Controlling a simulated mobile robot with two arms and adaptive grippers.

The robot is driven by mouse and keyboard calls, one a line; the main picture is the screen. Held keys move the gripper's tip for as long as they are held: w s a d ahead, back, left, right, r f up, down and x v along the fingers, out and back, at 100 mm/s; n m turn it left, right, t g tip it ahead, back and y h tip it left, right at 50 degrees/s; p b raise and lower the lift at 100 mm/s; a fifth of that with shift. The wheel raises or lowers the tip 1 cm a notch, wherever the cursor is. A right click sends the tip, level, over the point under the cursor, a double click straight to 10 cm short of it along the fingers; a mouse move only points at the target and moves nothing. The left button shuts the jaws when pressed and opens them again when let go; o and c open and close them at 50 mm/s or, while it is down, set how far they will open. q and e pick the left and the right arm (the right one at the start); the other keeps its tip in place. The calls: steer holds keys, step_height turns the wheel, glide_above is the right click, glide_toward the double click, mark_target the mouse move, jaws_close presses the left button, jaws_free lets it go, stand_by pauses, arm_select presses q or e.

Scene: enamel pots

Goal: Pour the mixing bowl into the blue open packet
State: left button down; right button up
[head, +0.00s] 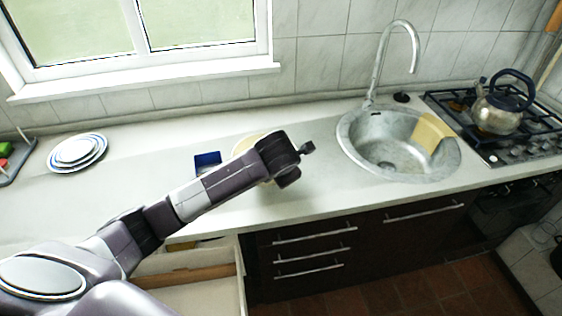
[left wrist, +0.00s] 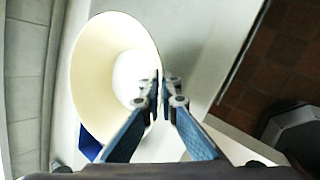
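The cream mixing bowl (head: 243,145) is on or just above the counter, partly hidden behind my left arm in the head view. In the left wrist view the bowl (left wrist: 92,62) shows its cream inner wall and a paler round area inside. My left gripper (left wrist: 160,95) has its fingers close together at the bowl's rim, apparently with the rim between them. In the head view the left gripper (head: 300,150) is mostly hidden. The blue open packet (head: 207,162) stands left of the bowl; part of the packet (left wrist: 89,143) shows in the left wrist view. My right gripper is not in view.
A stack of plates (head: 77,152) sits at the left. The sink (head: 385,150) with a tall tap lies to the right, then a kettle (head: 500,105) on the hob. A drawer (head: 205,295) stands open below the counter. The counter between plates and packet is clear.

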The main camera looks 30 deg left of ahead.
arm_select(q)
steer(key=shift+a+r+p, duration=0.1)
steer(key=shift+r+p, duration=0.2)
steer(key=shift+p, duration=0.1)
